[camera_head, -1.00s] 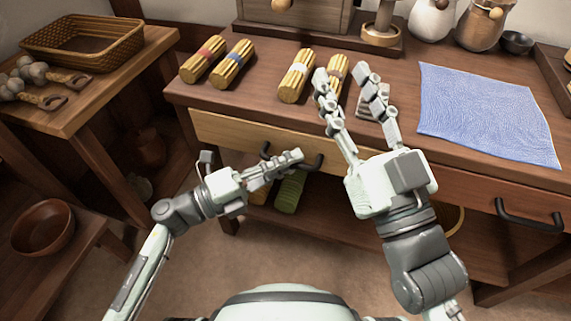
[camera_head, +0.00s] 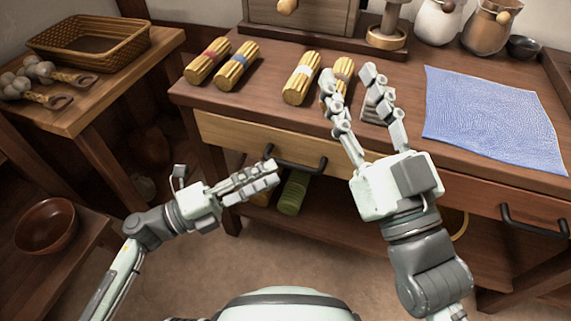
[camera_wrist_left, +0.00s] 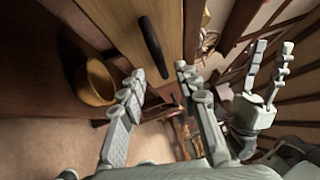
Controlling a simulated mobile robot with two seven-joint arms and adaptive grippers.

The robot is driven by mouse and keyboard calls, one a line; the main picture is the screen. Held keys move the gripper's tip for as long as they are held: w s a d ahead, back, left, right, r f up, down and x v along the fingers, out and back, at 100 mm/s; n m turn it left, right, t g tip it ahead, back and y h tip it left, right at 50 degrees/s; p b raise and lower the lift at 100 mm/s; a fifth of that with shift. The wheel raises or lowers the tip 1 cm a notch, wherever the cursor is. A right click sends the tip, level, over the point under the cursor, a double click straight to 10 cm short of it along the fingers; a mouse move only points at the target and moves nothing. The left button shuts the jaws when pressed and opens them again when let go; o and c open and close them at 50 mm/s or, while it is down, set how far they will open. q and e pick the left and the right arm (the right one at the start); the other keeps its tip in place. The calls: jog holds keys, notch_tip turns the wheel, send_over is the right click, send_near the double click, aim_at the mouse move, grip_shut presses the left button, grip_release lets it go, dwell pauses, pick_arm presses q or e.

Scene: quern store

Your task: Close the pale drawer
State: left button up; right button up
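The pale drawer (camera_head: 235,136) is in the front of the dark wooden table, under its left half, with a black bar handle (camera_head: 296,163). How far its face stands out is hard to tell. My left gripper (camera_head: 273,172) is just below and left of the handle in the head view. In the left wrist view the drawer face (camera_wrist_left: 195,25) and handle (camera_wrist_left: 153,47) are beyond the fingers, which are apart with nothing between them (camera_wrist_left: 160,80). My right gripper (camera_head: 348,76) is open over the table's front edge, hiding the drawer's right end.
Several yellow bundles (camera_head: 232,66) and a blue cloth (camera_head: 490,115) lie on the tabletop. A green roll (camera_head: 292,193) is on the shelf below. A side table with a basket (camera_head: 92,42) and a low bench with a bowl (camera_head: 45,226) stand left. A reddish drawer (camera_head: 485,200) is at right.

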pick_arm(q)
jog(key=v, duration=0.5)
jog(key=shift+s+a, duration=0.1)
jog(key=shift+a, duration=0.25)
